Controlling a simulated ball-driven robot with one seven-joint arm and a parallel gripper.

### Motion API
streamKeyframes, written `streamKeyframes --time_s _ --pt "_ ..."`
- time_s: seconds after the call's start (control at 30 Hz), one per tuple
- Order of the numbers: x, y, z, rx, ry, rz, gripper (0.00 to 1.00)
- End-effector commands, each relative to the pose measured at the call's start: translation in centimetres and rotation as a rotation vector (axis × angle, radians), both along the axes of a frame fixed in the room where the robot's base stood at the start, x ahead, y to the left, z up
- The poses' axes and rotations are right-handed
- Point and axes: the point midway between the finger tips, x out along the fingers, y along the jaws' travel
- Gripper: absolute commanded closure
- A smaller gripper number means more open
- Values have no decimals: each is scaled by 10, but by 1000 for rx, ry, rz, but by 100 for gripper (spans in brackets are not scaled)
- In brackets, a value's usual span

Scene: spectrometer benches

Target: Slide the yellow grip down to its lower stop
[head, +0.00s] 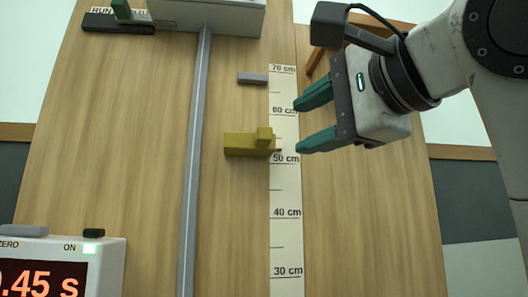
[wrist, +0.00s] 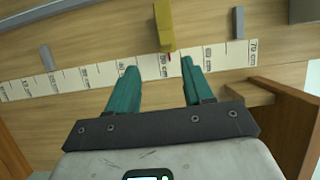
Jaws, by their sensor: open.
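The yellow grip (head: 240,145) is a block with a small raised knob, left of the upright cm scale (head: 285,190). Its red pointer is a little above the 50 cm mark. My gripper (head: 298,128) is open and empty, right of the grip and apart from it, fingers pointing left. In the wrist view the yellow grip (wrist: 164,25) lies beyond the gap between my fingertips (wrist: 158,66). A grey stop (head: 252,78) sits above the grip, near 67 cm. The other grey stop (wrist: 47,57) shows in the wrist view near 20 cm; the head view does not show it.
A long grey rail (head: 195,150) runs down the wooden board left of the grip. A timer (head: 110,255) reading 0.45 s stands at lower left, and a grey box (head: 225,15) is at the top. The board between grip and lower stop looks clear.

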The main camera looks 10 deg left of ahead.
Motion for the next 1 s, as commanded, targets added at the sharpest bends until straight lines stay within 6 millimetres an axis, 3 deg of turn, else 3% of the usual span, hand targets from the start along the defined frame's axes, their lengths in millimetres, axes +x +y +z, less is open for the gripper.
streamKeyframes --time_s 0.1,0.23,0.7,1.0 --pt "-9 5 9 12 -3 7 49" --pt "-4 11 11 15 -1 9 49" --pt "58 58 11 14 0 6 49" --pt "74 72 10 16 -3 7 49"
